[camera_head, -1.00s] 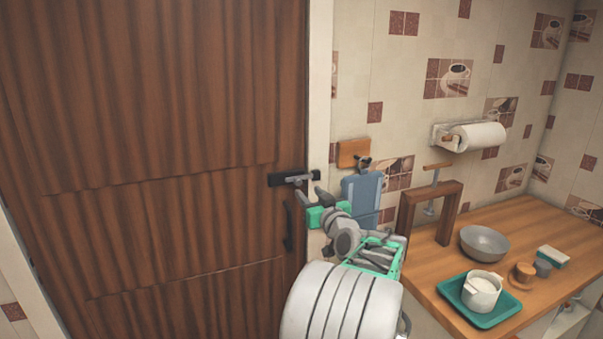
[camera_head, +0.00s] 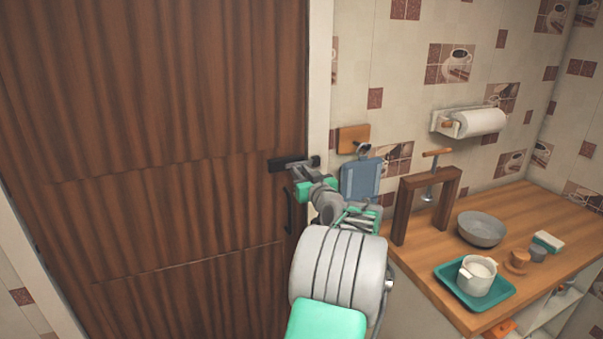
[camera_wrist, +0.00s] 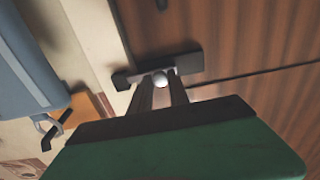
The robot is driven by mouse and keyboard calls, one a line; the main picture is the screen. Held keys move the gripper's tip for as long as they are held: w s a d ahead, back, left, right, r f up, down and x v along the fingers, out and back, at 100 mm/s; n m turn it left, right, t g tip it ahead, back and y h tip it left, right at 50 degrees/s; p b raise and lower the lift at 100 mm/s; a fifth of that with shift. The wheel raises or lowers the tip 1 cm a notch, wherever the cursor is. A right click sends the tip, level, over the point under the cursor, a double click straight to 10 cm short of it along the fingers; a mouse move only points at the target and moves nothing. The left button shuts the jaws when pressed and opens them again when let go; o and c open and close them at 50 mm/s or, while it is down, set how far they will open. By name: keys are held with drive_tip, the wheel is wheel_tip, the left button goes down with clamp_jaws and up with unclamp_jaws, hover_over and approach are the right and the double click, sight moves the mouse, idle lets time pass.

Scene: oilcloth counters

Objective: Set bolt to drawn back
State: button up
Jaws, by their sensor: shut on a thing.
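The bolt (camera_head: 285,164) is a dark fitting on the brown wooden door, near its right edge, with a keeper (camera_head: 315,160) by the frame. In the wrist view the bolt's dark plate (camera_wrist: 188,64) and keeper (camera_wrist: 121,80) show, with a pale round knob (camera_wrist: 160,80) between. My gripper (camera_head: 302,170) reaches the bolt from the lower right. In the wrist view its two grey fingers (camera_wrist: 160,88) are shut on the knob. The fingers hide part of the bolt, and I cannot tell how far the rod reaches into the keeper.
A dark door handle (camera_head: 289,211) sits below the bolt. A blue board (camera_head: 361,180) hangs on the wall close right of my arm. The wooden counter (camera_head: 420,268) at right carries a wooden frame, a bowl (camera_head: 481,229) and a teal tray (camera_head: 507,296) with a white pot.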

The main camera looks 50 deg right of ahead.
clamp_jaws()
idle(0.8)
